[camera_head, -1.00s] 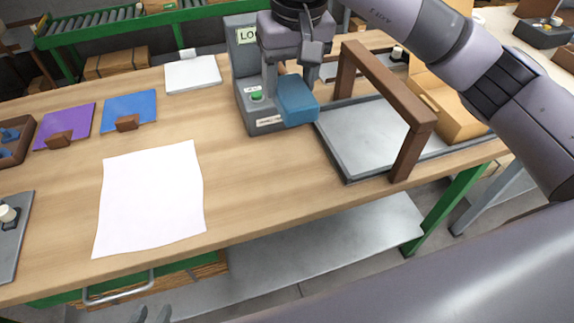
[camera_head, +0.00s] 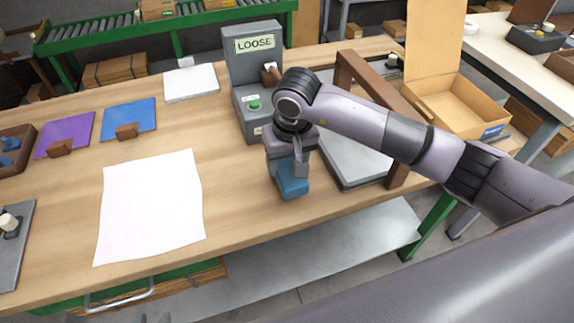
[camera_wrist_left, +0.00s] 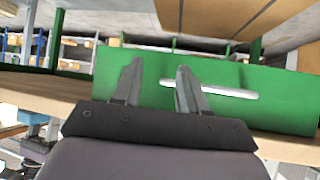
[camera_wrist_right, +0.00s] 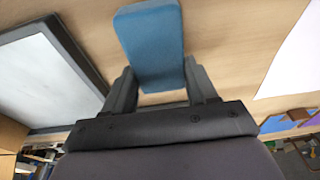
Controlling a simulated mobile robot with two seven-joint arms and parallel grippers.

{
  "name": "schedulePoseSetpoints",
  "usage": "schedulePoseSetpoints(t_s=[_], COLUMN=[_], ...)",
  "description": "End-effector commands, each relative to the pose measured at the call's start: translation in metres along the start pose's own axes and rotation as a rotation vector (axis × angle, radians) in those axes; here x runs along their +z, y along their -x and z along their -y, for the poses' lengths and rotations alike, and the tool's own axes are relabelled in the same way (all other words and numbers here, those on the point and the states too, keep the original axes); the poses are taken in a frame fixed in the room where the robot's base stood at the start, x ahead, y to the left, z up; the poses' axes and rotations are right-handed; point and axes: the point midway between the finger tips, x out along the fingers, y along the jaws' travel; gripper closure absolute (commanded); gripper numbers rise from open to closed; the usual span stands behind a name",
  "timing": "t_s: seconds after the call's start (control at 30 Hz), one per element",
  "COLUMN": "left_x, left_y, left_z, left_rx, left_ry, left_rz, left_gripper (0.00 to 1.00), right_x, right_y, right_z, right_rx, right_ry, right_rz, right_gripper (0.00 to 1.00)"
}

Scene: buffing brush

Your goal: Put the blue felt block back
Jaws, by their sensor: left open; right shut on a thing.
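The blue felt block (camera_head: 293,182) is in my right gripper (camera_head: 289,168), near the table's front edge in the head view. The right wrist view shows the blue block (camera_wrist_right: 150,42) between the two fingers of that gripper (camera_wrist_right: 160,82), over bare wood. I cannot tell whether it touches the table. A blue mat (camera_head: 128,108) with a small brown stand lies at the back left, clear of the block.
A grey station with a LOOSE sign (camera_head: 254,43) and green button stands behind. A grey tray (camera_head: 350,170) under a brown arch (camera_head: 398,172) is to the right, with an open cardboard box (camera_head: 440,105) beyond. A white sheet (camera_head: 150,205) and purple mat (camera_head: 66,130) lie left.

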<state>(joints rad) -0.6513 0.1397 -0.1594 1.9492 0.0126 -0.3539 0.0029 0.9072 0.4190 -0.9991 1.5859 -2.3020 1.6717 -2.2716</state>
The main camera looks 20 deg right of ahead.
Motion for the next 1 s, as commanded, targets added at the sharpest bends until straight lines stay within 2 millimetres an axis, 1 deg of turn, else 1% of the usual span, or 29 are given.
schedulePoseSetpoints(t_s=[0.03, 0.13, 0.37, 0.5, 0.53, 0.6, 0.87, 1.0], left_x=[-0.001, -0.002, -0.002, 0.002, 0.001, 0.0, 0.0, -0.004], left_y=[0.001, 0.001, 0.001, -0.002, -0.002, -0.001, -0.001, 0.002], left_z=[0.0, 0.0, 0.0, 0.0, 0.0, 0.0, 0.0, 0.0], left_rx=[0.0, 0.0, 0.0, 0.0, 0.0, 0.0, 0.0, 0.0], left_ry=[0.0, 0.0, 0.0, 0.0, -0.001, -0.001, -0.001, -0.001], left_rz=[0.0, -0.001, -0.002, -0.002, -0.002, -0.002, -0.002, -0.003], left_gripper=[0.57, 0.57, 0.57, 0.57, 0.57, 0.57, 0.57, 0.57], right_x=[0.003, 0.004, 0.004, 0.004, 0.004, 0.004, 0.004, 0.003], right_y=[-0.009, -0.021, -0.022, -0.026, -0.025, -0.025, -0.024, -0.019], right_z=[0.0, 0.0, -0.001, -0.001, -0.001, -0.001, -0.001, 0.0], right_rx=[-0.001, -0.001, -0.001, 0.0, -0.001, -0.001, 0.0, -0.001], right_ry=[-0.002, -0.002, -0.001, -0.001, -0.001, -0.001, -0.001, -0.001], right_rz=[0.006, 0.003, -0.001, 0.0, 0.0, 0.0, 0.0, 0.0], right_gripper=[0.92, 0.92, 0.92, 0.92, 0.36, 0.17, 0.17, 0.17])
